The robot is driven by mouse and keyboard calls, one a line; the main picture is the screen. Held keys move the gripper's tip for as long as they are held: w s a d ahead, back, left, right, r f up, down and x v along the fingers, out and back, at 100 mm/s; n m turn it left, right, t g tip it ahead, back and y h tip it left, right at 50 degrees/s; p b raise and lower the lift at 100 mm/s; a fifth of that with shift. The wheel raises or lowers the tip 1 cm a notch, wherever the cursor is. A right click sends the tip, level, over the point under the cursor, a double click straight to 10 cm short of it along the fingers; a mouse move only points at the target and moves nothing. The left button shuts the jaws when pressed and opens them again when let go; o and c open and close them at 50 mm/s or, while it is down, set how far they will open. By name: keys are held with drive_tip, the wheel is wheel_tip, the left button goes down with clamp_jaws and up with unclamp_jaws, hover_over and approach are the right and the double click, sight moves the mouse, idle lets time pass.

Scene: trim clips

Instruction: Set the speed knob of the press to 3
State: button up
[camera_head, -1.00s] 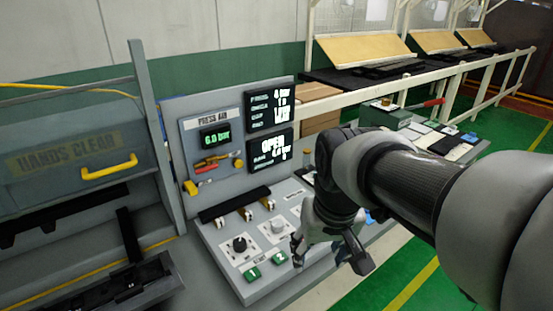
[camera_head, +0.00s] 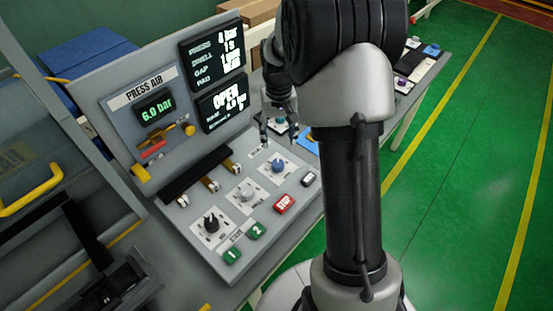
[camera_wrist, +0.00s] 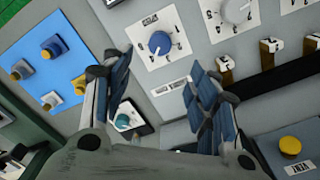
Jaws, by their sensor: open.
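The press panel has a black knob (camera_head: 211,223), a light grey knob (camera_head: 246,192) and a blue knob (camera_head: 278,165), each on a white dial plate. I cannot read for sure which one is labelled speed. The wrist view shows the blue knob (camera_wrist: 158,43) with numbers around it and part of the grey knob (camera_wrist: 237,10) at the top. My gripper (camera_head: 279,130) is open and empty, above and behind the blue knob. In the wrist view its fingers (camera_wrist: 160,68) stand apart, with the blue knob beyond their tips and nothing between them.
A red STOP button (camera_head: 285,204), a black-and-white switch (camera_head: 309,179) and green buttons (camera_head: 256,231) sit near the knobs. The upright board with screens (camera_head: 223,105) rises behind.

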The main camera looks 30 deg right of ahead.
sight(278, 163)
wheel_tip(278, 163, down, 13)
drive_tip(key=shift+w+r+b, duration=0.1)
drive_tip(key=shift+r+b, duration=0.05)
drive_tip(key=shift+b, duration=1)
drive_tip(key=shift+c, duration=0.5)
drive_tip(key=c, duration=1)
